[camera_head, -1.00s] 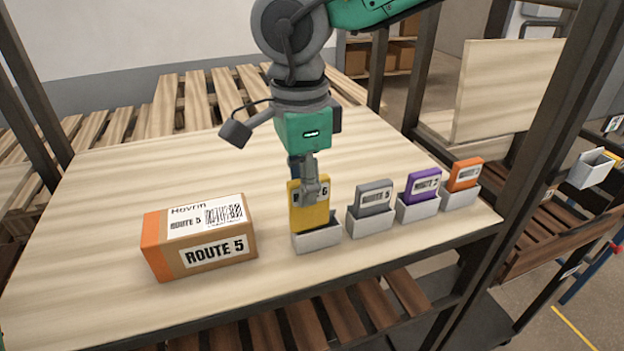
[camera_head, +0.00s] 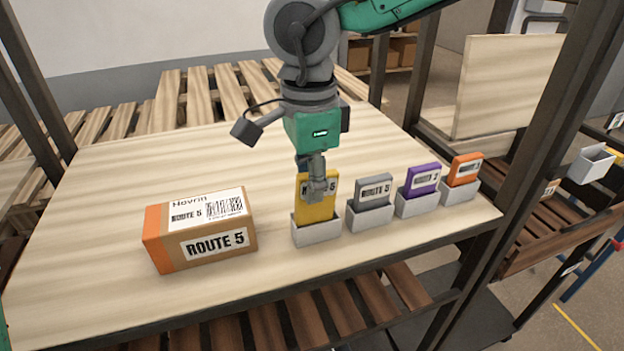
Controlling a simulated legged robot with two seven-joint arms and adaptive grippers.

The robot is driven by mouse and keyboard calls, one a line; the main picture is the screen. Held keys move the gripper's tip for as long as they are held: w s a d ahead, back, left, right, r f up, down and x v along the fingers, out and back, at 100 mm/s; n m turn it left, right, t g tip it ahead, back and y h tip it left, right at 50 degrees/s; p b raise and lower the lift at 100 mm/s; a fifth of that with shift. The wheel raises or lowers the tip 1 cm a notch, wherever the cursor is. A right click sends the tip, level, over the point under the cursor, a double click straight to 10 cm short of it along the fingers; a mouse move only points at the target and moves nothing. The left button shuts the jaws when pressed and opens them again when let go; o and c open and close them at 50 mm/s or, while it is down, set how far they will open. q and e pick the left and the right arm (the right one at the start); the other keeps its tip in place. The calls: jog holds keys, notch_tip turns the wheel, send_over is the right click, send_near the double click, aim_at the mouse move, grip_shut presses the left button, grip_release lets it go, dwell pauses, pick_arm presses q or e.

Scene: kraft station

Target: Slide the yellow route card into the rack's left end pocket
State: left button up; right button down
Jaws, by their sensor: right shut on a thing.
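The yellow route card (camera_head: 308,210) stands upright with its lower part inside the left end pocket (camera_head: 317,232) of the rack, a light grey holder near the table's front edge. My right gripper (camera_head: 318,188) comes down from above and is shut on the upper part of the card, hiding some of its label. How deep the card's bottom edge sits is hidden by the pocket's front wall. My left gripper is not in view.
The other pockets hold a grey card (camera_head: 373,190), a purple card (camera_head: 423,181) and an orange card (camera_head: 465,170). A cardboard box marked Route 5 (camera_head: 200,232) sits left on the wooden table (camera_head: 120,190). The table between box and frame is clear.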

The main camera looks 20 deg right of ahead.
jog(key=shift+s+d+f, duration=0.15)
jog(key=shift+f, duration=0.7)
jog(key=shift+f, duration=0.3)
jog(key=c, duration=1.4)
grip_release()
jog(key=shift+c, duration=0.2)
jog(key=shift+w+a+r, duration=0.15)
jog(key=shift+w+a, duration=0.05)
jog(key=shift+w, duration=0.1)
